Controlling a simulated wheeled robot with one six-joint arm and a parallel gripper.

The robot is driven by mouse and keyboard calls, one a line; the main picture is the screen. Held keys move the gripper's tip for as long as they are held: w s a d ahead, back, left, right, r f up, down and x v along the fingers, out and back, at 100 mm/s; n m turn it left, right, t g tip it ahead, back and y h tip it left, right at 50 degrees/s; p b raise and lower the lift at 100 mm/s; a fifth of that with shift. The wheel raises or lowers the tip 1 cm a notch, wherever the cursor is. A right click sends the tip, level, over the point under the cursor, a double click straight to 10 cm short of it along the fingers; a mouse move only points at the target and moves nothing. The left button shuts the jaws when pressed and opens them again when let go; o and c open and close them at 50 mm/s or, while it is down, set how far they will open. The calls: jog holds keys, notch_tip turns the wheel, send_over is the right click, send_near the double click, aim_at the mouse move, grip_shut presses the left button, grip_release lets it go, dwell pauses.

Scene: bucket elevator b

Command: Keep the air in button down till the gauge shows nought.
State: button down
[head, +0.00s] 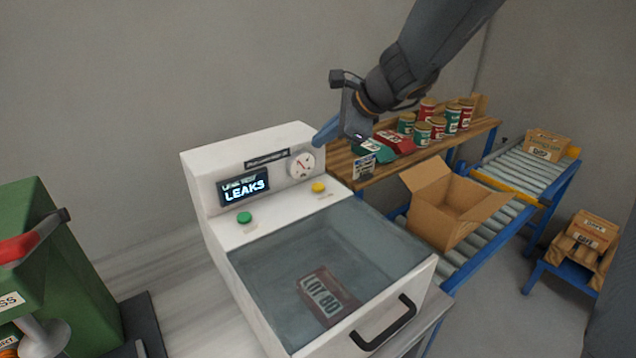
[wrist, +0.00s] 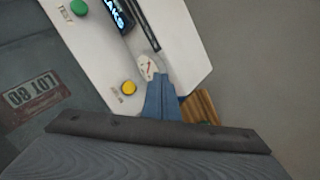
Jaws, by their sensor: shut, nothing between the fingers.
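A white leak tester (head: 213,190) stands in the middle of the head view. Its round gauge (head: 301,164) has a red needle; the figures are too small to read. The gauge shows partly in the wrist view (wrist: 148,68), close to the fingers. A yellow button (head: 319,187) sits below the gauge, and a green button (head: 244,218) is further left. The display (head: 245,186) reads "LEAKS". My gripper (head: 325,138) is shut and empty, up and right of the gauge, apart from the yellow button (wrist: 129,88).
A clear lid with a black handle (head: 384,324) covers the tester's chamber, where a "LOT 80" pack (head: 327,296) lies. An open carton (head: 447,208) stands on a roller conveyor at right. Tins (head: 438,127) stand on a wooden shelf behind. A green machine (head: 62,262) is at left.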

aim_at(322, 187)
jog(key=shift+f, duration=0.1)
notch_tip(322, 187, down, 9)
jog(key=b, duration=0.8)
dwell(1.9)
jog(key=shift+f+b, duration=0.25)
jog(key=shift+b, duration=0.3)
jog(key=shift+f+b, duration=0.55)
dwell(1.7)
jog(key=shift+r, duration=0.1)
dwell(0.9)
jog(key=shift+r+p, duration=0.85)
jog(key=shift+r, duration=0.05)
